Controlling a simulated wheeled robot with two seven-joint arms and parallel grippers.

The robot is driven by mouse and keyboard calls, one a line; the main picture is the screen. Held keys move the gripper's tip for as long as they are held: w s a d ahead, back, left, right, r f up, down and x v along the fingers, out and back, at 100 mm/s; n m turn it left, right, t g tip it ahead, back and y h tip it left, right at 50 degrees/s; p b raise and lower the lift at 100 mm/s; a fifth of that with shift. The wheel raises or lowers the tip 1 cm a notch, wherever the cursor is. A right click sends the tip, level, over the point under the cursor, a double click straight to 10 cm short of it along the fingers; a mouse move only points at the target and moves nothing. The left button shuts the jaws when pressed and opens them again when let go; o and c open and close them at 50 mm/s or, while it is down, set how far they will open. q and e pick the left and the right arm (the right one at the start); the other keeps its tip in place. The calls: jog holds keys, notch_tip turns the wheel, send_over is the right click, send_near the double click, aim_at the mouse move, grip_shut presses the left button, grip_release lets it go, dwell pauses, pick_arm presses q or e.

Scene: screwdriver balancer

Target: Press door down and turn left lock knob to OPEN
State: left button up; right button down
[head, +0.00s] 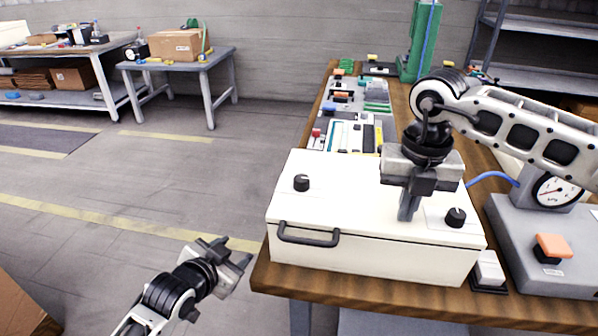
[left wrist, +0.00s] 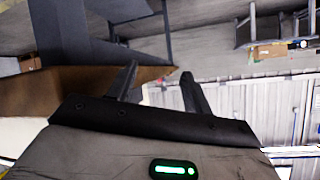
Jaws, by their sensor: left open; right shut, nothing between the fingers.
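The white box with its door (head: 345,200) sits on the wooden table, its lid closed or nearly so. A dark handle (head: 308,236) is on its front face. The left lock knob (head: 301,182) is black and stands on the door's left part. The right knob (head: 455,217) is near the right corner. My right gripper (head: 407,218) is shut and empty, its fingertips pointing down at the door just left of the right knob; contact is hard to tell. My left gripper (head: 232,262) is open and empty, off the table's left edge, away from the left knob. Its fingers show in the left wrist view (left wrist: 158,82).
The wooden table (head: 400,307) carries tool trays (head: 350,132) behind the box. A grey unit with a gauge (head: 556,190) and an orange button (head: 552,246) stands right. A small white switch (head: 489,268) is beside the box.

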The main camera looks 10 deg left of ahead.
pick_arm(q)
jog(key=w+a+r+m, duration=0.1)
jog(key=w+a+r, duration=0.1)
jog(key=w+r, duration=0.6)
notch_tip(320, 180, up, 20)
jog(key=m+g+h, duration=0.3)
jog(key=m+g, duration=0.6)
jog(key=g, duration=0.2)
send_over(302, 178)
jog(key=s+a, duration=0.2)
jog(key=a, duration=0.3)
jog(key=x, duration=1.1)
jog(key=shift+w+f, duration=0.3)
jog(key=c, duration=1)
